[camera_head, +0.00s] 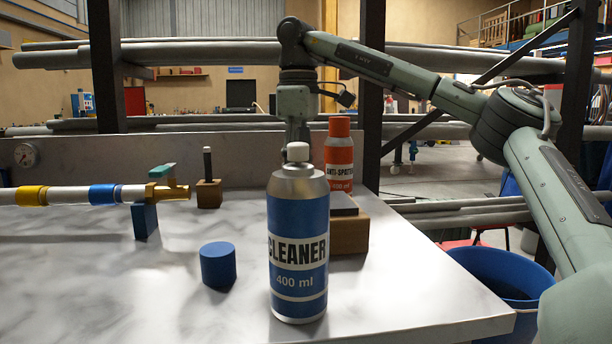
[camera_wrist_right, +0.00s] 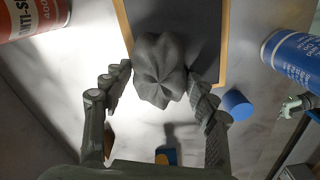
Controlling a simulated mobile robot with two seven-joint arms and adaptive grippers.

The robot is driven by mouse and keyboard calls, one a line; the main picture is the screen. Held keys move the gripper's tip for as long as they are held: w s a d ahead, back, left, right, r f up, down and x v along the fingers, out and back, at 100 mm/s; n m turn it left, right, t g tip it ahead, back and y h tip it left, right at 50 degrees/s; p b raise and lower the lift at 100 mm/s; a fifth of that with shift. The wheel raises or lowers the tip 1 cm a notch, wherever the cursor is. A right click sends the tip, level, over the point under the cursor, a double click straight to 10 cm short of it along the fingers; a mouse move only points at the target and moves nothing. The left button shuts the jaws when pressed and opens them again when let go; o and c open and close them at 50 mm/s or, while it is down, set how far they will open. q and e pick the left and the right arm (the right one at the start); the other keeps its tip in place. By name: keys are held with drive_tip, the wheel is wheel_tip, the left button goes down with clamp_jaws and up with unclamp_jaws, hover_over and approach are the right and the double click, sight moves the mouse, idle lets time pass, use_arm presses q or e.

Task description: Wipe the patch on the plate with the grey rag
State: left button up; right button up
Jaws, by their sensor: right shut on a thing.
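The grey rag (camera_wrist_right: 160,85) is a bunched, folded lump between the fingertips of my right gripper (camera_wrist_right: 162,71), which is shut on it. In the right wrist view the rag covers part of a dark grey plate (camera_wrist_right: 207,40) with a wood-coloured border. In the head view the plate's grey top (camera_head: 343,205) shows on a wooden block, partly hidden behind the cleaner can. I cannot tell whether the rag touches the plate. No patch is visible. In the head view the can hides my right gripper's fingers. My left gripper is in neither view.
A blue cleaner can (camera_head: 298,240) stands in front of the plate and a red anti-spatter can (camera_head: 339,160) behind it. A blue cylinder (camera_head: 217,265) is to the left. A horizontal tube (camera_head: 62,195) lies further left. A blue bin (camera_head: 497,285) stands beyond the right table edge.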

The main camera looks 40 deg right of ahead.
drive_tip(key=shift+w+a, duration=0.45)
drive_tip(key=shift+a, duration=0.2)
drive_tip(key=shift+w+a, duration=0.4)
drive_tip(key=shift+a, duration=0.3)
drive_tip(key=shift+s+d, duration=0.1)
drive_tip(key=shift+d, duration=0.05)
